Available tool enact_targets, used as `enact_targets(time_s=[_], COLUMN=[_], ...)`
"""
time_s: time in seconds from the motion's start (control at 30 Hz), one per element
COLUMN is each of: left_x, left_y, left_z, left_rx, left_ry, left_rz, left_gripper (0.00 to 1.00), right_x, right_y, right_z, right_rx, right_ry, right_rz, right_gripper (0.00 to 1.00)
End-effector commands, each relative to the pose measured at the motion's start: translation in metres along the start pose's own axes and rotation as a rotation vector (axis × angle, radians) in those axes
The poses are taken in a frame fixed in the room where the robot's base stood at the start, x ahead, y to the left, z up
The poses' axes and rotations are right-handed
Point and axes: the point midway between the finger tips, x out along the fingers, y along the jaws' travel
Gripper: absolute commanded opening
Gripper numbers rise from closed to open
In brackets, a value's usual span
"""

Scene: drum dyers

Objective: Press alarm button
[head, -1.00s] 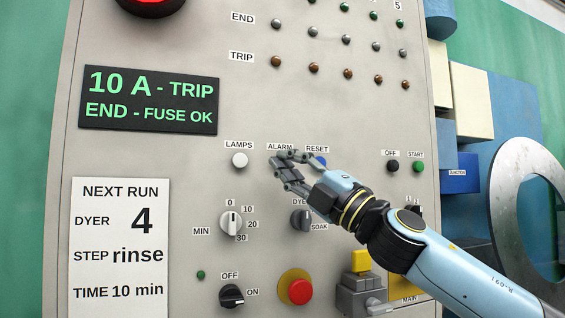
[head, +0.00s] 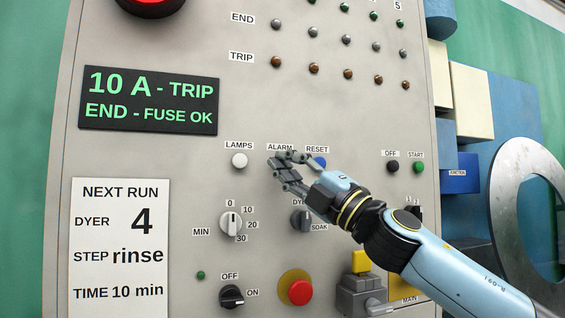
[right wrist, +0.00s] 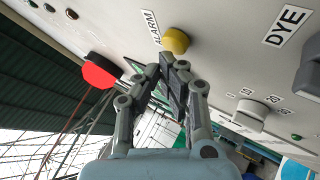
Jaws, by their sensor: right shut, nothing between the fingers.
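The alarm button is a yellow round knob (right wrist: 175,40) beside the ALARM label (right wrist: 150,27) in the right wrist view. In the head view the ALARM label (head: 280,148) shows, but my right gripper (head: 280,161) covers the button below it. My right gripper (right wrist: 170,62) is shut and empty, its fingertips close together just short of the yellow button in the right wrist view. I cannot tell whether they touch it. My left gripper is not in view.
A white LAMPS button (head: 239,160) is left of the gripper, and the blue RESET button (head: 320,162) is close on its right. The DYE knob (head: 300,219) and MIN knob (head: 231,223) lie below. A red stop button (head: 300,291) is lower down.

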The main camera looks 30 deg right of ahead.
Motion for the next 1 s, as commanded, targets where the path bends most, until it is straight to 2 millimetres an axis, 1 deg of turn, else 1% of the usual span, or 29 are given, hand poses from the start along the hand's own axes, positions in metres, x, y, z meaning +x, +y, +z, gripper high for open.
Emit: enact_targets(time_s=[1.0], left_x=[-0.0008], left_y=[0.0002], left_z=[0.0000], left_rx=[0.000], left_ry=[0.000], left_rz=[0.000], left_gripper=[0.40], right_x=[0.0057], right_y=[-0.0039], right_z=[0.0041], right_rx=[0.001], right_ry=[0.000], right_rz=[0.001], right_gripper=[0.00])
